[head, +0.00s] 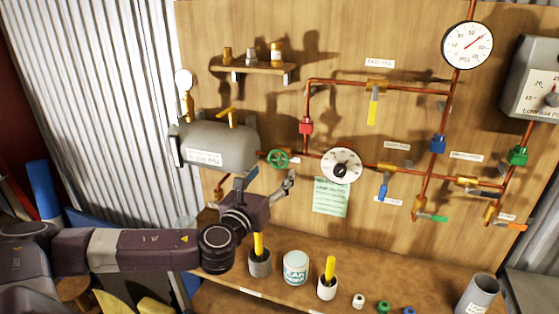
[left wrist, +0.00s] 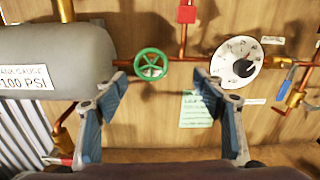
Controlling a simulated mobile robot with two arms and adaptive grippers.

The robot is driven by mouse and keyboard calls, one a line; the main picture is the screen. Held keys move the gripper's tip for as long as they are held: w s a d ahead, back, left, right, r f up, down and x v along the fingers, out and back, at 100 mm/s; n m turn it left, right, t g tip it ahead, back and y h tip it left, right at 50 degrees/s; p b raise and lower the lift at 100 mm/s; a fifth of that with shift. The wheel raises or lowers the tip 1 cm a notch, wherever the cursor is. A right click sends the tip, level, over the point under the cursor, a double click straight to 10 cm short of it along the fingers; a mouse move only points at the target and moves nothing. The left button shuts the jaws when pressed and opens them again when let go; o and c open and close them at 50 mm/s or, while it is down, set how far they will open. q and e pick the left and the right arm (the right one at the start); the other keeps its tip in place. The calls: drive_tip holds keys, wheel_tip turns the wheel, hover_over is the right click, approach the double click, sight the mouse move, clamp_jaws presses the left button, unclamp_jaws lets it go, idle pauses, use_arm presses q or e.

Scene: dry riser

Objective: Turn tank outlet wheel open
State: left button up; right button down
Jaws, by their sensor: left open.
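The tank outlet wheel is a small green spoked handwheel (head: 278,158) on the copper pipe just right of the grey tank (head: 222,146). In the left wrist view the green wheel (left wrist: 151,64) is ahead of my fingers, above and between them, nearer the left finger. My left gripper (head: 270,190) is below the wheel in the head view, apart from it as far as I can tell. In the left wrist view my left gripper (left wrist: 162,100) has its fingers spread wide with nothing between them. My right gripper is not in view.
A white dial (head: 342,165) sits right of the wheel, with a green note (head: 330,197) below. A red fitting (head: 306,125) is on the pipe above. The shelf below holds a white tin (head: 295,267) and cups with yellow-handled items.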

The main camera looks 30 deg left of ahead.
sight(278, 160)
use_arm(q)
drive_tip(key=w+a+p, duration=0.1)
drive_tip(key=w+a, duration=0.1)
drive_tip(key=w, duration=0.1)
drive_tip(key=w+a+p, duration=0.1)
drive_tip(key=w, duration=0.1)
drive_tip(key=shift+w+p, duration=0.15)
drive_tip(key=shift+p, duration=0.2)
drive_tip(key=shift+w+f, duration=0.1)
drive_tip(key=shift+w, duration=0.55)
drive_tip(key=shift+w+a, duration=0.1)
drive_tip(key=shift+a, duration=0.05)
drive_tip(key=c, duration=1.1)
drive_tip(key=shift+f, duration=0.1)
